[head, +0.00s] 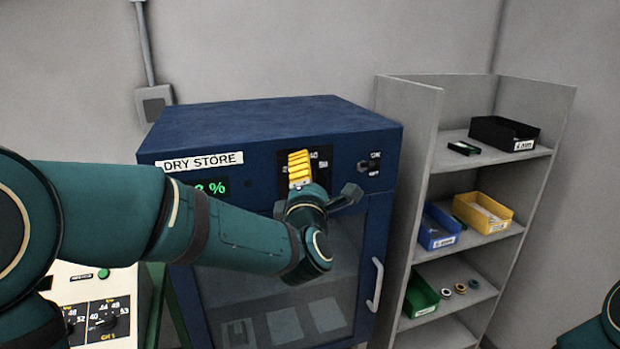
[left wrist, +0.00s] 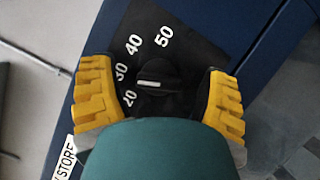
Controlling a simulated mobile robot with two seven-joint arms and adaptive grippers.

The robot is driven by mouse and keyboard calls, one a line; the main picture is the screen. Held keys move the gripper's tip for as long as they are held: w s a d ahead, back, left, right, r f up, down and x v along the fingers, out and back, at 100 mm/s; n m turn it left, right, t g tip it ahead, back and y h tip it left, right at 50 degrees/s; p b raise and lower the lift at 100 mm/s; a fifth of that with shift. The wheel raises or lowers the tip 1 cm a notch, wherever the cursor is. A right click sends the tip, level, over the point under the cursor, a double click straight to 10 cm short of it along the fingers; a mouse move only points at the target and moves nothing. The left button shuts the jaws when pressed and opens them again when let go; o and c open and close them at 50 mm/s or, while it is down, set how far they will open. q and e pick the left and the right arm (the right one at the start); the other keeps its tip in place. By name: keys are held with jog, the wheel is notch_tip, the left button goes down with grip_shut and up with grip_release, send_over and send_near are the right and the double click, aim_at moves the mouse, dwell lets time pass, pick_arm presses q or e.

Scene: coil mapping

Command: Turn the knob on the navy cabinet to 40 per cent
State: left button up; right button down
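The navy cabinet (head: 270,115), labelled DRY STORE, stands against the wall. Its dark knob (left wrist: 165,75) shows in the left wrist view on a black dial plate marked 20, 30, 40 and 50. The knob's white pointer line lies to the left, between the 20 and 30 marks. My left gripper (left wrist: 160,98) is open, with one yellow finger on each side of the knob and gaps between. In the head view the left gripper (head: 300,166) covers the knob. A green percent display (head: 213,188) is partly hidden by my arm. My right gripper is out of view.
A small switch (head: 369,165) sits right of the dial. The cabinet door has a pale handle (head: 376,285). A grey shelf unit (head: 410,170) with bins stands close on the right. A cream panel with knobs (head: 97,285) is at lower left.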

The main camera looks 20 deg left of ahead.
pick_arm(q)
jog(key=c, duration=1.1)
jog(key=shift+r+m, duration=0.1)
jog(key=shift+m, duration=1)
jog(key=shift+m+g+h+p, duration=0.3)
jog(key=shift+m+g+p, duration=0.3)
jog(key=shift+m+p, duration=0.15)
jog(key=m+g+p, duration=0.1)
jog(key=m+p, duration=0.1)
jog(key=shift+r+m+p, duration=0.1)
jog(key=shift+m+p, duration=0.25)
jog(key=shift+m+g+p, duration=0.4)
jog(key=shift+m+p, duration=0.6)
jog(key=shift+p, duration=0.05)
